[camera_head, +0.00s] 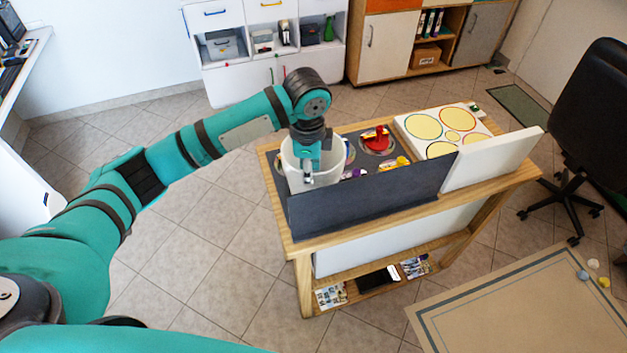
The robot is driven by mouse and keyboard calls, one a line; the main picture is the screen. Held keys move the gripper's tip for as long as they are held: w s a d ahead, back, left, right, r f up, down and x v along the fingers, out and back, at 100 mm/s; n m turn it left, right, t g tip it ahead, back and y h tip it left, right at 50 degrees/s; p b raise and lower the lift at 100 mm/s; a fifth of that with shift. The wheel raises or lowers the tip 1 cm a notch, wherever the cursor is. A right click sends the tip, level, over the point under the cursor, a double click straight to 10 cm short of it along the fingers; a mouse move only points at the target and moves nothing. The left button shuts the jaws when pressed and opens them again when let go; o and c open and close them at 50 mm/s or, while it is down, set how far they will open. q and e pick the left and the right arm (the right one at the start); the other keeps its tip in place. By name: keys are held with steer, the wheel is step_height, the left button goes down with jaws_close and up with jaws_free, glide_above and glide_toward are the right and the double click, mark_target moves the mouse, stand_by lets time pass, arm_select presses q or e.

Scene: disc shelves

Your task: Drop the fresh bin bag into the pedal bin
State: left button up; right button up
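My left arm reaches in from the left. My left gripper (308,180) points down at the near side of a white round container (332,178) on the wooden table. The gripper overlaps the container's opening; I cannot tell whether its fingertips are inside or in front of it. The fingers are too small to show whether they are open or shut, or whether they hold anything. I cannot make out a bin bag. No pedal bin is clearly recognisable; I cannot tell whether the white container is one. My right gripper is out of view.
A dark upright panel (372,204) and a white panel (492,160) line the table's near edge. Behind them are a red object (378,138) and a white board with coloured circles (470,122). An office chair (590,120) stands right. The floor left of the table is clear.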

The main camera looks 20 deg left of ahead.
mark_target(311, 188)
arm_select(q)
steer(key=f, duration=0.2)
steer(key=f+p, duration=0.1)
steer(key=f, duration=0.1)
steer(key=w+f+p, duration=0.1)
steer(key=f, duration=0.1)
steer(key=shift+d+f, duration=0.1)
steer(key=shift+f, duration=0.45)
steer(key=shift+c, duration=0.3)
jaws_close()
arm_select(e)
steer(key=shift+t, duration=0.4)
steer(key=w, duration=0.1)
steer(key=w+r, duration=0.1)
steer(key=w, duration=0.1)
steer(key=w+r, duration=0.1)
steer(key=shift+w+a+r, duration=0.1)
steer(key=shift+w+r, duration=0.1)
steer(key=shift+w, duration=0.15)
